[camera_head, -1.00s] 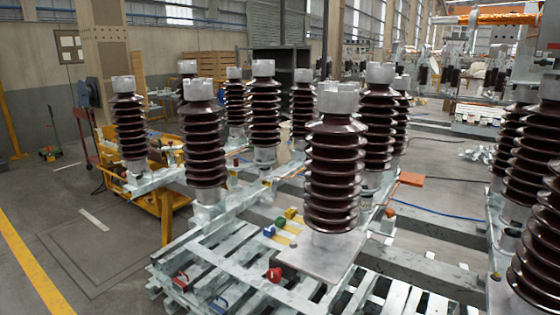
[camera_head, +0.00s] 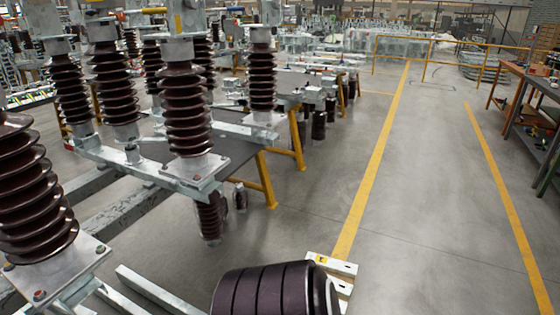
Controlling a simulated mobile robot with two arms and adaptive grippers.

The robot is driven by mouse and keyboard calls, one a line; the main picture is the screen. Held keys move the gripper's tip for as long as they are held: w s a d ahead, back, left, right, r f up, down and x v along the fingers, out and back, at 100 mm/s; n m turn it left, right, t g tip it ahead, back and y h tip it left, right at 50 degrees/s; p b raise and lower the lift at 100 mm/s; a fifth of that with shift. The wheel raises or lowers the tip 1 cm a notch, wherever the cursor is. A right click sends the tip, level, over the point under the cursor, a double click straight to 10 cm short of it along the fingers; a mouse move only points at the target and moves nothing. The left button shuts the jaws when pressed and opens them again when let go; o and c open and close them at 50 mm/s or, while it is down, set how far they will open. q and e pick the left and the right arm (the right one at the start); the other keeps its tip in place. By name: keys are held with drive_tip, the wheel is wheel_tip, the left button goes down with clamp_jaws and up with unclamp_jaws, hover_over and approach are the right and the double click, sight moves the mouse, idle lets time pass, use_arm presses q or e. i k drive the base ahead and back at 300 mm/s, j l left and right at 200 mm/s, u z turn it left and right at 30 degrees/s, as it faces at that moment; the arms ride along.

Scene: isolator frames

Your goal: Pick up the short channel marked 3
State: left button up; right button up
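Short pale channel pieces (camera_head: 343,268) lie at the bottom centre of the head view, just right of a dark ribbed cylinder. The top one has round holes and a small yellow label (camera_head: 321,259) near its left end. The mark on the label is too small to read, so I cannot tell whether it is the 3. The lower pieces are partly hidden by the cylinder and the frame edge. Neither of my grippers is in view.
The dark ribbed cylinder (camera_head: 265,292) is cut off by the bottom edge. Brown insulators (camera_head: 187,110) stand on grey steel frames at left, with yellow trestle legs (camera_head: 266,180). A workbench (camera_head: 540,115) stands at right. The floor between yellow lines (camera_head: 375,165) is clear.

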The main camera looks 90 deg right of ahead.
sight(334, 265)
drive_tip(key=z, duration=3.25)
drive_tip(key=u, duration=0.35)
drive_tip(key=i+l+u, duration=0.45)
drive_tip(key=l, duration=0.2)
drive_tip(key=i+l+u, duration=0.2)
drive_tip(key=l, duration=0.15)
drive_tip(key=l+u, duration=0.25)
drive_tip(key=i+l, duration=0.05)
drive_tip(key=l, duration=0.1)
